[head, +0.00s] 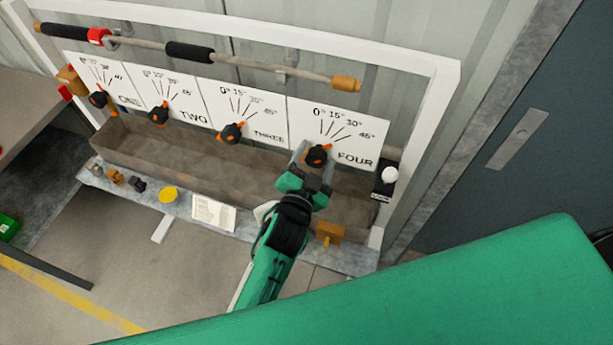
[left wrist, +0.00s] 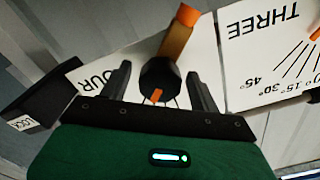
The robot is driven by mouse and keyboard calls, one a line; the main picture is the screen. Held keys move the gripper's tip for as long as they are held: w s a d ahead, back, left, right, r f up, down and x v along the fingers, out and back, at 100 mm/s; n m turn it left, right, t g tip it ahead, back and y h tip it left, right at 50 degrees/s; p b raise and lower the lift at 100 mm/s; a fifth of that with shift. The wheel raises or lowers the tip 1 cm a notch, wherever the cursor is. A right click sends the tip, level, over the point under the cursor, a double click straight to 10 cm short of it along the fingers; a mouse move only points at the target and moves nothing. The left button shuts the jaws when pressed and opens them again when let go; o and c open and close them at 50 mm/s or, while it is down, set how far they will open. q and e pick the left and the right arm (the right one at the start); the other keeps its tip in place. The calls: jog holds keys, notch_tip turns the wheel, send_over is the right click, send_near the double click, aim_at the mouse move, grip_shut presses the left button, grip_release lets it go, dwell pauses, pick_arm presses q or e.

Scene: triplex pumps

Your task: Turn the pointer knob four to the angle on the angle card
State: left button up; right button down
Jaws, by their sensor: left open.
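Pointer knob four (head: 317,155) is a black knob with orange marks, on the white dial plate marked FOUR (head: 360,125), with lines from 0° to 45°. My left gripper (head: 312,163) is at this knob. In the left wrist view the open fingers (left wrist: 162,82) stand on either side of the black knob (left wrist: 160,73); contact cannot be told. An orange mark shows on the knob's near face. The exact pointer angle is hard to read. A pale card (head: 213,213), perhaps the angle card, lies on the front ledge; its writing is too small to read. My right gripper is not in view.
Knobs three (head: 231,132), two (head: 158,113) and one (head: 98,99) sit to the left. A grey trough (head: 190,153) runs below the plates. A pipe (head: 255,66) crosses above.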

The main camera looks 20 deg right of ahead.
pick_arm(q)
jog(key=b+v, duration=0.3)
jog(key=v, duration=1)
jog(key=shift+s+a, duration=0.1)
jog(key=shift+a, duration=0.05)
